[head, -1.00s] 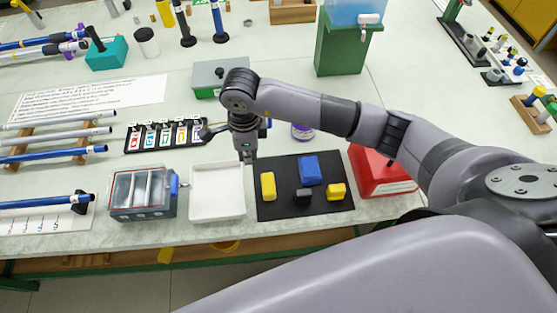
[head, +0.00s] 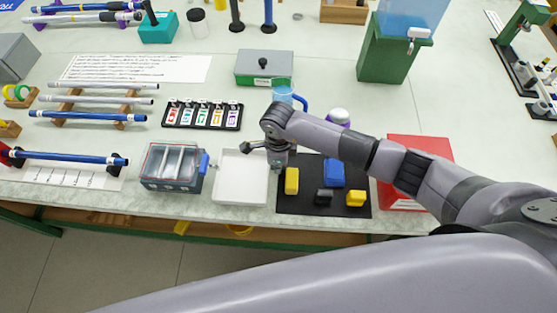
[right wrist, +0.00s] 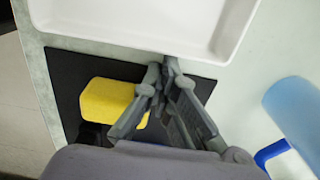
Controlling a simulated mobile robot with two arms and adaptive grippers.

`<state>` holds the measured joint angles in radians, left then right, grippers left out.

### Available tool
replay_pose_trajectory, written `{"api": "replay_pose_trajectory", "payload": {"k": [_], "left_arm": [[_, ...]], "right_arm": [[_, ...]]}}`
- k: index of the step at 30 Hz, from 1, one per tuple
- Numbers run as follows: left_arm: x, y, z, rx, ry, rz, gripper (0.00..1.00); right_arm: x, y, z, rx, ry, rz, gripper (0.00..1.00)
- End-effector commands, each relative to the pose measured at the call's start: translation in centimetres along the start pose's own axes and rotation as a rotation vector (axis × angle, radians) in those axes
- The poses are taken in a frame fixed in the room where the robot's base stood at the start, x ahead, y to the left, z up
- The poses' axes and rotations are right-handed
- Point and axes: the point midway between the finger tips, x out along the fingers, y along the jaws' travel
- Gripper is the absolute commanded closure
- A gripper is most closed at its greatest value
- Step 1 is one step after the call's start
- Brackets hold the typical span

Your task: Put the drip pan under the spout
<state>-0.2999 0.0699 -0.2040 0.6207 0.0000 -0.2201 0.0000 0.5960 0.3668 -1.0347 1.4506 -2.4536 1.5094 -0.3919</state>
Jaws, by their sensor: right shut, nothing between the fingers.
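The drip pan (head: 241,190) is a shallow white square tray lying on the bench near its front edge. In the right wrist view, the pan (right wrist: 130,22) fills the top. The spout (head: 417,34) is a pale tap on the front of a green stand (head: 388,58) with a blue tank, at the back right. My right gripper (head: 281,163) is beside the pan's right edge, partly hidden by its own wrist. In the wrist view, its fingertips (right wrist: 164,66) are together and empty, close to the pan's rim. My left gripper is out of view.
Right of the pan is a black mat (head: 300,206) with yellow, blue and black blocks. A clear-lidded box (head: 172,168) stands close on its left. A blue mug (head: 284,95) and a red box (head: 421,150) are nearby.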

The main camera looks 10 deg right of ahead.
Motion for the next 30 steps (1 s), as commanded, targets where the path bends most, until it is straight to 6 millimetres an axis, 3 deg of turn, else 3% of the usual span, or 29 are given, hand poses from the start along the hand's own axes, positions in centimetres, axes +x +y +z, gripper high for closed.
{"api": "replay_pose_trajectory", "payload": {"k": [9, 17, 30], "left_arm": [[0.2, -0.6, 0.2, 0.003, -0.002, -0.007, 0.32], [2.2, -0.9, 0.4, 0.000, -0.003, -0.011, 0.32], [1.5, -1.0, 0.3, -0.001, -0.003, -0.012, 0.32]], "right_arm": [[0.1, 0.0, 0.2, 0.000, -0.001, 0.000, 1.00], [0.3, -0.1, 2.4, -0.001, -0.001, -0.001, 1.00], [-0.8, -0.3, 2.4, 0.002, 0.000, 0.000, 1.00]]}}
